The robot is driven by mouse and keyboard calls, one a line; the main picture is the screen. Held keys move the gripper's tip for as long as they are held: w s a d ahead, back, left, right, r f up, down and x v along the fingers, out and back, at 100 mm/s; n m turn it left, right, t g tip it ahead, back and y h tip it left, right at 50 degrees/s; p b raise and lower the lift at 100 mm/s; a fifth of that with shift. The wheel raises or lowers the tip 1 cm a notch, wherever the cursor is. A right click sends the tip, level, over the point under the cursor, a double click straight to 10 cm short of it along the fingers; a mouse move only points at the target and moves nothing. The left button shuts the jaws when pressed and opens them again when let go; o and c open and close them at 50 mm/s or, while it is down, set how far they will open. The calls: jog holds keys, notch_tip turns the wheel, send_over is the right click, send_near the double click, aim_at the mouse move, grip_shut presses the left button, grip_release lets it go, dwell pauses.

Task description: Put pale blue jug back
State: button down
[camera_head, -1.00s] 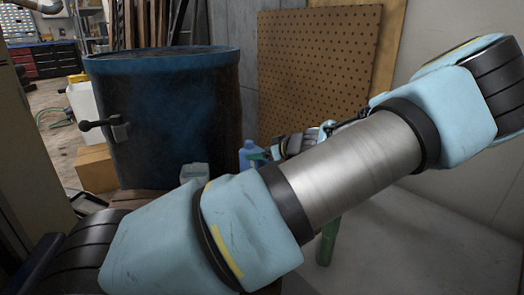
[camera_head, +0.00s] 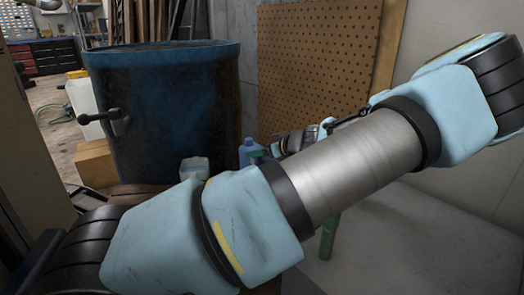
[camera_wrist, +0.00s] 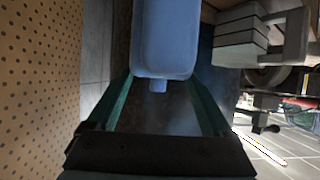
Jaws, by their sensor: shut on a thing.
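The pale blue jug (camera_wrist: 165,40) fills the upper middle of the wrist view, its narrow neck end pointing toward my gripper's palm. My gripper (camera_wrist: 163,82) is shut on it, with a green finger along each side. In the head view the jug (camera_head: 250,152) shows small beside the blue drum, partly hidden behind my arm. My gripper is mostly hidden there too. I cannot tell whether the jug touches a surface below it.
A big dark blue drum (camera_head: 165,110) with a black handle stands at left centre. A small translucent container (camera_head: 194,169) is in front of it. A pegboard (camera_head: 318,70) leans on the back wall. A cardboard box (camera_head: 96,165) and a white canister (camera_head: 83,105) are at left.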

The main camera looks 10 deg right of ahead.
jog(key=shift+f, duration=0.25)
grip_release()
jog(key=shift+s, duration=0.1)
